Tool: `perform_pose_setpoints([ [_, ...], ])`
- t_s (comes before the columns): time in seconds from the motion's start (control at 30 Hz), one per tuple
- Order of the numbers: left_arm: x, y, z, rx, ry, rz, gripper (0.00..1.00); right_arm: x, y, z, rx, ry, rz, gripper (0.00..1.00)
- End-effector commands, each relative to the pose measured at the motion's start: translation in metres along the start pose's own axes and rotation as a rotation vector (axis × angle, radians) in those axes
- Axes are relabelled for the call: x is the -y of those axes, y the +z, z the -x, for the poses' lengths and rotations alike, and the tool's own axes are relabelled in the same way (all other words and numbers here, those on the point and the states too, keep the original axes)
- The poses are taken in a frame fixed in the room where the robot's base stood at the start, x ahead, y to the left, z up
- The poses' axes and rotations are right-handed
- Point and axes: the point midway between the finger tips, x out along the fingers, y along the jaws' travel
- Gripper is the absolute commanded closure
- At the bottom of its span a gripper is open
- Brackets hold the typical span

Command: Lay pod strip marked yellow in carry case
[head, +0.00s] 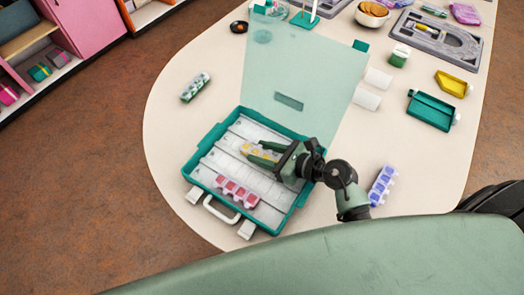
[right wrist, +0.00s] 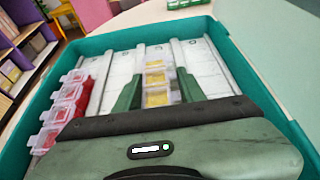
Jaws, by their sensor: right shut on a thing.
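The pod strip marked yellow (head: 260,152) is in the jaws of my right gripper (head: 266,154), inside the outline of the open carry case (head: 188,166). In the right wrist view the yellow strip (right wrist: 157,78) lies between the two green fingers (right wrist: 158,90), lined up with the grooves of the case floor. I cannot tell whether it touches the floor. The case is teal with a pale grooved floor and its clear lid (head: 310,70) is swung back. A red pod strip (head: 237,191) lies in the case near the handle side. My left gripper is not in view.
A green pod strip (head: 195,87) lies on the table beyond the case, and a blue-purple one (head: 382,185) lies to its right. The table left of the case is clear.

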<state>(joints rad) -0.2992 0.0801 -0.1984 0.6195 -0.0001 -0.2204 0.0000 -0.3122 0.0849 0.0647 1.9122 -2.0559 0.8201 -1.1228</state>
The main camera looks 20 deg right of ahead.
Motion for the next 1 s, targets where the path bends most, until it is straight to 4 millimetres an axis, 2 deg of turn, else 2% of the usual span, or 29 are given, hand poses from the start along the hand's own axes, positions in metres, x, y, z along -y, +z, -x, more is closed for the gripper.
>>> perform_pose_setpoints([
  [0.03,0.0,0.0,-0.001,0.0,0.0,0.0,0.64,0.0,-0.001,0.0,0.0,0.0,0.0,0.52],
  [0.1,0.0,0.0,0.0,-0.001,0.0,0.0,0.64,0.0,-0.001,0.0,-0.001,0.0,0.0,0.39],
  [0.47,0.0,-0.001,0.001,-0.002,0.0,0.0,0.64,0.0,0.0,0.006,-0.003,0.001,0.0,0.39],
  [0.57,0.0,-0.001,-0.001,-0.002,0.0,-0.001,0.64,0.0,-0.001,0.021,-0.005,0.0,0.003,0.39],
  [0.9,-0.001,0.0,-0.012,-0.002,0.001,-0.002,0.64,0.0,-0.001,0.092,-0.005,0.001,0.001,0.39],
  [1.0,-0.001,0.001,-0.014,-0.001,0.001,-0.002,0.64,0.0,0.0,0.107,-0.004,0.0,0.001,0.39],
])
